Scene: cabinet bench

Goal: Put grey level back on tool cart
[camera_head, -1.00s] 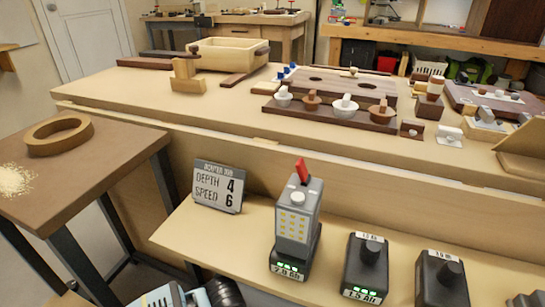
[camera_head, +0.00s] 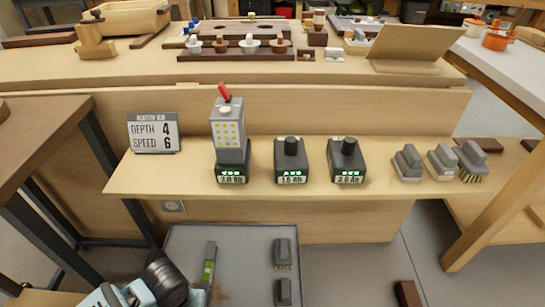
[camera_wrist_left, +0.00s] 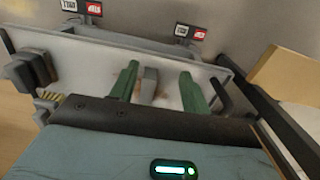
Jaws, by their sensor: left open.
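A slim grey bar with a bright green window (camera_head: 208,266), which looks like the grey level, lies on a grey tray-like surface (camera_head: 250,240) low in the head view. I cannot tell whether that surface is the tool cart's top. My left arm comes in at the bottom left of the head view; its fingertips are not clear there. In the left wrist view my left gripper (camera_wrist_left: 158,88) has two green fingers spread apart over a pale grey tray. A small grey piece (camera_wrist_left: 150,82) shows between them; I cannot tell what it is. My right gripper is not in view.
Grey brushes (camera_head: 284,253) lie on the tray, right of the bar. Above it, a wooden shelf (camera_head: 260,180) holds batteries (camera_head: 290,160), a sign (camera_head: 153,133) and several grey blocks and brushes. A brown table (camera_head: 30,140) stands at the left.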

